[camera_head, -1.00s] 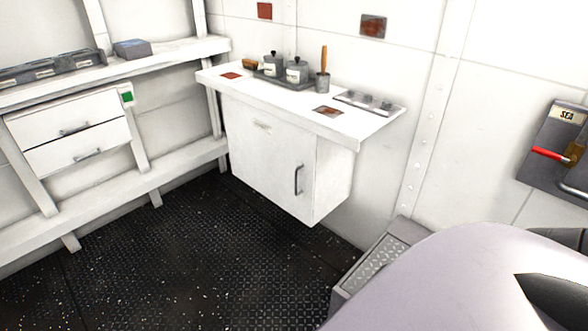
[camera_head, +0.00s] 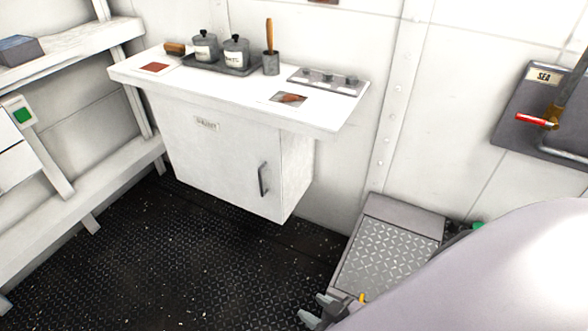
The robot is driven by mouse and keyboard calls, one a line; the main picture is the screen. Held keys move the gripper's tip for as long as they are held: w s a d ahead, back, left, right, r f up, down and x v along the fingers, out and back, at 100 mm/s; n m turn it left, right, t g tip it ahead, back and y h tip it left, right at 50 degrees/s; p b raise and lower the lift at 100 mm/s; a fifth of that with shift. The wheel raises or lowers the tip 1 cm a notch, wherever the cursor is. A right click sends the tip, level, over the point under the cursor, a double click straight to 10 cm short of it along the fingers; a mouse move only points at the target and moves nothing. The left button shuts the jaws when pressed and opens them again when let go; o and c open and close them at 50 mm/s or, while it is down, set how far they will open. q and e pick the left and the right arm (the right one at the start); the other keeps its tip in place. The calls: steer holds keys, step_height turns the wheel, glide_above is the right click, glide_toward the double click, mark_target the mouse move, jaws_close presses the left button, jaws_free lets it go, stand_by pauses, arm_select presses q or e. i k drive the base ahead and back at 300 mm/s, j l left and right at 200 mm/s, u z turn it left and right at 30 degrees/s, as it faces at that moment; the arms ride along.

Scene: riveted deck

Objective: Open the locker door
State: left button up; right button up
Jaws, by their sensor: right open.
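The white locker (camera_head: 215,160) is fixed under a white counter, with its door facing me. The door looks shut and has a small label plate near its top. A dark vertical handle (camera_head: 263,180) sits near the door's right edge. My right gripper (camera_head: 318,312) shows at the bottom, partly cut off by the frame edge and my arm. Its fingers look apart and empty, well below and in front of the locker, not touching it. My left gripper is not in view.
The counter (camera_head: 140,72) overhangs the locker and carries two lidded canisters, a cup and a switch panel. A raised treadplate step (camera_head: 390,255) stands right of the locker. A wall panel (camera_head: 510,120) with a red-handled valve is at right. Dark floor (camera_head: 170,260) lies clear before the locker.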

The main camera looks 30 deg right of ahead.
mark_target(236, 160)
steer(key=i+z, duration=0.15)
steer(key=z, duration=0.25)
steer(key=i+z, duration=0.2)
steer(key=z, duration=0.15)
steer(key=i+j+z, duration=0.1)
steer(key=z, duration=0.3)
steer(key=i+j+z, duration=0.1)
steer(key=z, duration=0.15)
steer(key=i+j+z, duration=0.25)
steer(key=i+l, duration=0.05)
steer(key=l, duration=0.05)
